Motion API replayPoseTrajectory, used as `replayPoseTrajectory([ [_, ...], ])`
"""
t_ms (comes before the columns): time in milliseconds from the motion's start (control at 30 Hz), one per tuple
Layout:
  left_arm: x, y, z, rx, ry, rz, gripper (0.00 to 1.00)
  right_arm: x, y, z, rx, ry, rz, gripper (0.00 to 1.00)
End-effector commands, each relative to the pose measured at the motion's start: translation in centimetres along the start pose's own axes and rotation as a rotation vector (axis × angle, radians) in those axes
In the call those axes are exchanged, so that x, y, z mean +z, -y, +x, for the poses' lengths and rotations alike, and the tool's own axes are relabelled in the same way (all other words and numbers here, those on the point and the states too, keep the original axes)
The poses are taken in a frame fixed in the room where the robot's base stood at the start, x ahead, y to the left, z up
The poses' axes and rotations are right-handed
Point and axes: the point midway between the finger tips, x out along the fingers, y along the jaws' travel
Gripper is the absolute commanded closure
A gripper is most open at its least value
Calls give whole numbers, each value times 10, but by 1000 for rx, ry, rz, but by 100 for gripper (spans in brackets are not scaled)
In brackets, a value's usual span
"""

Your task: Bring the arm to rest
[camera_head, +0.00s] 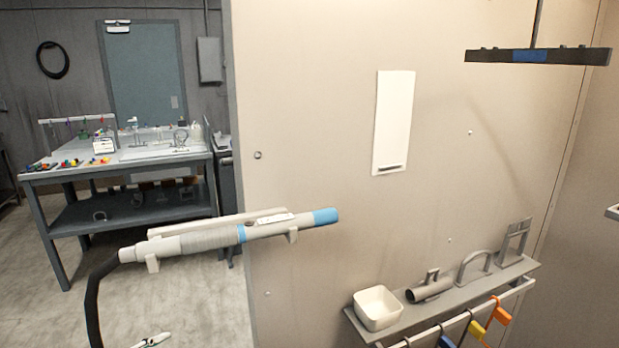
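Neither of my grippers and no part of my arms shows clearly in the head view. A grey wand-like tool (215,237) with blue bands and a blue tip lies nearly level, tip to the right, on a pale holder (200,222) with short prongs. A black hose (93,300) hangs from its left end.
A beige panel (320,150) fills the middle, with a white plate (393,122). A dark bar (538,56) hangs upper right. A workbench (125,170) stands back left.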

Motion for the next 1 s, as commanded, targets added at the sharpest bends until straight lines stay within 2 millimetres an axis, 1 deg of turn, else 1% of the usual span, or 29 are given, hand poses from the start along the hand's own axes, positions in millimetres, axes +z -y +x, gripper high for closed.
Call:
replayPoseTrajectory([
  [33,13,-28,-10,34,18,-31,69,0,0,0,0,0,0,68],
  [67,19,-42,-16,48,28,-49,69,0,0,0,0,0,0,68],
  [100,28,-59,-24,68,42,-71,69,0,0,0,0,0,0,68],
  [167,40,-84,-37,97,61,-103,69,0,0,0,0,0,0,68],
  [200,48,-101,-46,117,75,-125,69,0,0,0,0,0,0,68],
  [300,64,-134,-68,156,105,-167,69,0,0,0,0,0,0,68],
  [400,77,-161,-87,189,131,-200,69,0,0,0,0,0,0,68],
  [500,87,-183,-106,218,153,-227,69,0,0,0,0,0,0,68],
  [700,104,-220,-140,269,196,-271,69,0,0,0,0,-1,0,68],
  [867,79,-236,-133,238,188,-382,69,0,0,0,0,-1,0,68],
  [1000,55,-252,-128,215,185,-485,69,0,0,0,0,-1,0,68],
])
